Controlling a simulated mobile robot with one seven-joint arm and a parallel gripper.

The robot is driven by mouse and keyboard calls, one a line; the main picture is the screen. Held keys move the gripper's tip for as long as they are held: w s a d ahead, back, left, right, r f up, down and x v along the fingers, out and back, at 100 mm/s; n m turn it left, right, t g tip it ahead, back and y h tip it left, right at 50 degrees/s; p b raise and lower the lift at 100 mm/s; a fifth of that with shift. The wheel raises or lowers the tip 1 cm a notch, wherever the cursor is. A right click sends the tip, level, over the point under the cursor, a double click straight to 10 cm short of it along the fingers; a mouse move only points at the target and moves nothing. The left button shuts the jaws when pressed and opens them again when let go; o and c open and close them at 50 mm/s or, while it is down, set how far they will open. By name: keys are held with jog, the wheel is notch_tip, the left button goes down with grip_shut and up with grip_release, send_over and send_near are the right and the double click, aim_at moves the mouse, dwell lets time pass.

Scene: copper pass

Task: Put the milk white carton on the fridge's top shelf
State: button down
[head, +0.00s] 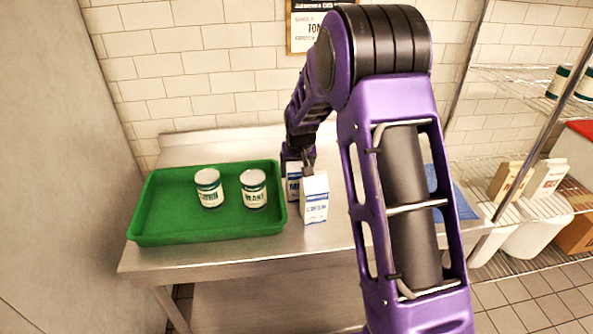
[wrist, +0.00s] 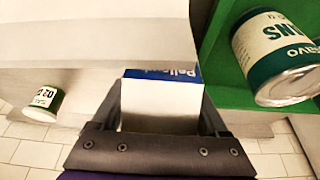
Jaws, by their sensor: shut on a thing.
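Two white cartons stand close together right of the green tray in the head view. The rear carton (head: 293,181) has a blue panel with lettering starting with M, and the front carton (head: 315,199) partly covers it. My gripper (head: 298,160) is at the top of the rear carton. In the wrist view, my gripper (wrist: 161,92) is shut on this white carton (wrist: 160,120), which shows a blue band. The front carton seems to be the large pale shape (wrist: 90,35) beside it. I cannot tell whether the held carton touches the table. No fridge shelf is recognisable.
The green tray (head: 160,218) holds two cans (head: 209,188) (head: 254,189) on the steel table (head: 180,260). A blue item (head: 462,205) lies partly behind my arm. Wire shelves (head: 510,75) with goods stand at right. Another can (wrist: 42,103) shows in the wrist view.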

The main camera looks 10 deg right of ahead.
jog(key=shift+f, duration=0.1)
grip_release()
